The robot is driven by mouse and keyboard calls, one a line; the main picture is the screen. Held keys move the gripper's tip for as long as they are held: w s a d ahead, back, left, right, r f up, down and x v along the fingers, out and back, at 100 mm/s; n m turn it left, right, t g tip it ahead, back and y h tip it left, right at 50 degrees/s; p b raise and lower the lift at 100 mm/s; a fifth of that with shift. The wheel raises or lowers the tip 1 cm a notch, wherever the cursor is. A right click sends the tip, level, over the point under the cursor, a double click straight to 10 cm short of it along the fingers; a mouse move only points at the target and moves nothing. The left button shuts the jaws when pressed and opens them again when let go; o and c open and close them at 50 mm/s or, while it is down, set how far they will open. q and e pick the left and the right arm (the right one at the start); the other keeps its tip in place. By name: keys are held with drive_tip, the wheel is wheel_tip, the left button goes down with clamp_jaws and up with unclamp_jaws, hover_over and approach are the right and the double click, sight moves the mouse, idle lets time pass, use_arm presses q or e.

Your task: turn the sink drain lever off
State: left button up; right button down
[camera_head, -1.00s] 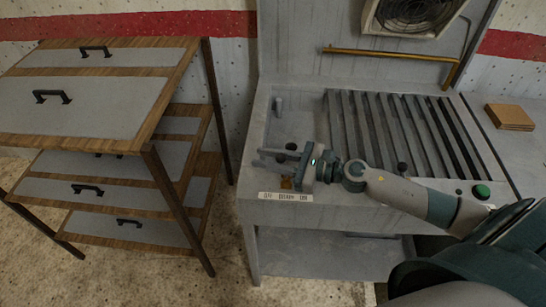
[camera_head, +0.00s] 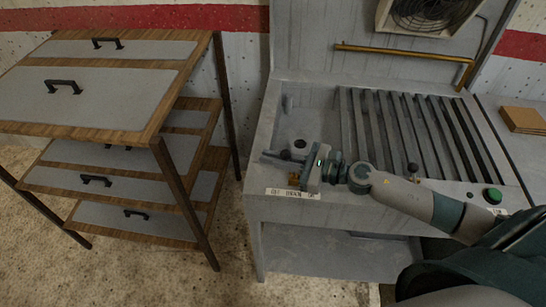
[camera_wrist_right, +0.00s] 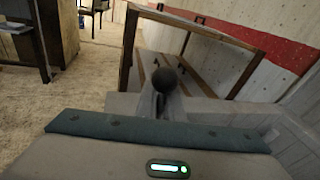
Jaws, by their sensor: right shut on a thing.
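The label strip (camera_head: 292,193) for the drain is on the sink's front edge, with a small brass fitting (camera_head: 293,179) just above it. My right gripper (camera_head: 284,156) reaches in from the right over the sink's front left corner, just above the fitting. It is shut on the drain lever. The lever's dark ball knob (camera_wrist_right: 164,80) shows at the grey fingers in the right wrist view. Most of the lever is hidden by the gripper, so its exact angle cannot be told. My left gripper is not in view.
The metal sink (camera_head: 262,140) has a slatted drainboard (camera_head: 400,125) and a green button (camera_head: 492,195) at front right. A brass pipe (camera_head: 400,53) runs along the back. A drawer table (camera_head: 85,95) stands to the left, with floor between. A brown block (camera_head: 524,119) lies far right.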

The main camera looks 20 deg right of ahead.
drive_tip(key=shift+s+a+f, duration=0.1)
drive_tip(key=shift+s+a, duration=0.05)
drive_tip(key=shift+a, duration=0.05)
idle(0.5)
drive_tip(key=c, duration=1.5)
unclamp_jaws()
drive_tip(key=shift+d, duration=0.1)
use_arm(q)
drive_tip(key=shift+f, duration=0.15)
